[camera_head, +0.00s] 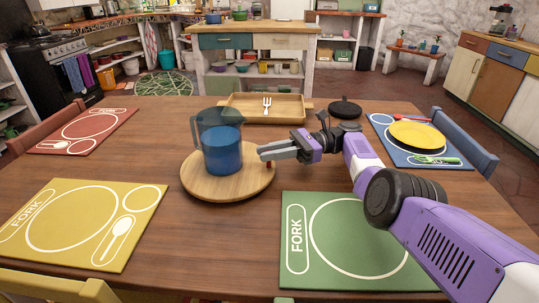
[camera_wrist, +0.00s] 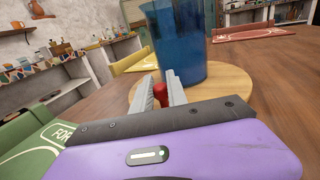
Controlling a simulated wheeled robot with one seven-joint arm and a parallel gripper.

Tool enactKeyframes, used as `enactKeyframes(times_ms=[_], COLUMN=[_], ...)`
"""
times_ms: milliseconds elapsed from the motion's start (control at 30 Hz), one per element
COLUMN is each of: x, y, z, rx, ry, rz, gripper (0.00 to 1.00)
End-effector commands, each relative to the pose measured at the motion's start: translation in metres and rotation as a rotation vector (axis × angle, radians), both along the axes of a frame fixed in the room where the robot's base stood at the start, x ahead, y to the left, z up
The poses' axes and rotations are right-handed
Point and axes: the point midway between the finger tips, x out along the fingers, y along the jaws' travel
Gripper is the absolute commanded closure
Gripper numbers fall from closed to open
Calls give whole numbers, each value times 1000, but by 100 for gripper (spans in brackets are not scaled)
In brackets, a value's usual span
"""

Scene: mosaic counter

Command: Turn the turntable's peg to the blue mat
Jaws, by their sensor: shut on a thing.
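The round wooden turntable (camera_head: 215,188) sits at the table's middle and carries a clear pitcher of blue liquid (camera_head: 222,150). The turntable (camera_wrist: 230,84) and pitcher (camera_wrist: 178,45) also show in the wrist view. The red peg (camera_wrist: 160,91) stands near the turntable's rim, between my fingers. In the head view the peg is mostly hidden, at the turntable's right side. My gripper (camera_head: 264,153) reaches in from the right and is shut on the peg. The blue mat (camera_head: 400,155) lies at the back right, with a yellow plate (camera_head: 418,135) and a green fork (camera_head: 437,159) on it.
A green mat (camera_head: 298,270) lies at front right, a yellow mat (camera_head: 65,255) at front left and a red mat (camera_head: 75,148) at back left.

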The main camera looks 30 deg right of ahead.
Motion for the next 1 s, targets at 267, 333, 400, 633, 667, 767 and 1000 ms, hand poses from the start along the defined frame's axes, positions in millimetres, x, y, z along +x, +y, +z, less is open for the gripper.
enactKeyframes(times_ms=[267,333,400,633,667,767,1000], x=[2,2,1,1,1,0,-7], y=[4,4,3,1,0,-6,-34], z=[2,1,1,0,0,-2,-6], rx=[0,1,1,1,1,1,0], ry=[-2,-1,-1,-1,-1,-1,-2], rz=[4,3,2,1,1,-1,0], gripper=[70,60,60,60,60,60,60])
